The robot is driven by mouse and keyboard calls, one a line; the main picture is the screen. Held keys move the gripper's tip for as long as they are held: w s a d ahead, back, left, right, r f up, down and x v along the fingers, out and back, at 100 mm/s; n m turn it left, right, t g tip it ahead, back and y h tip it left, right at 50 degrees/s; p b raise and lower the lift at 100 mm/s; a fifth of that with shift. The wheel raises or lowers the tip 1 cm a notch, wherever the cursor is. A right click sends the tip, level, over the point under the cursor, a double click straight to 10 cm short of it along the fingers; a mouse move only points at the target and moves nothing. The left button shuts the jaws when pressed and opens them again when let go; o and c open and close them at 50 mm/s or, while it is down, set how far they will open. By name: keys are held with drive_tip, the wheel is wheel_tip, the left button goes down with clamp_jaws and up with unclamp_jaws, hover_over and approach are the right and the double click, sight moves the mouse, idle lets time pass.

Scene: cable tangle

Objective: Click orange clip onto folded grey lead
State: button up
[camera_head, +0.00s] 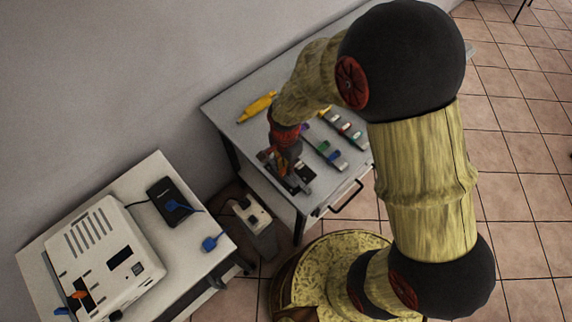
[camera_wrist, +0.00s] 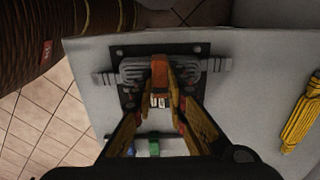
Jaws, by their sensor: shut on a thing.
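The orange clip (camera_wrist: 160,69) is between my gripper's fingertips in the wrist view, over the middle of the folded grey lead. My gripper (camera_wrist: 160,97) is shut on the clip. The grey lead (camera_wrist: 132,70) lies bundled on a black plate (camera_wrist: 118,50), with its ends sticking out left and right (camera_wrist: 217,64). The clip and fingers hide the lead's middle, so I cannot tell whether the clip grips it. In the head view my gripper (camera_head: 283,163) is low over the black plate (camera_head: 301,171) near the table's front, and the clip is hard to make out.
Two rails with coloured pieces (camera_head: 325,149) (camera_head: 343,127) lie beside the plate on the grey table (camera_head: 232,109). A yellow tool (camera_head: 257,106) lies at the back left. A lower white table at left holds a white device (camera_head: 101,258), a black box (camera_head: 165,193) and blue plugs (camera_head: 210,243).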

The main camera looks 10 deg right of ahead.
drive_tip(key=shift+r, duration=0.15)
idle(0.6)
drive_tip(key=o, duration=0.8)
drive_tip(key=shift+o, duration=0.7)
drive_tip(key=o, duration=1.5)
drive_tip(key=shift+o, duration=0.2)
drive_tip(key=shift+r, duration=0.1)
drive_tip(key=shift+r+p, duration=2.95)
drive_tip(key=shift+r, duration=0.45)
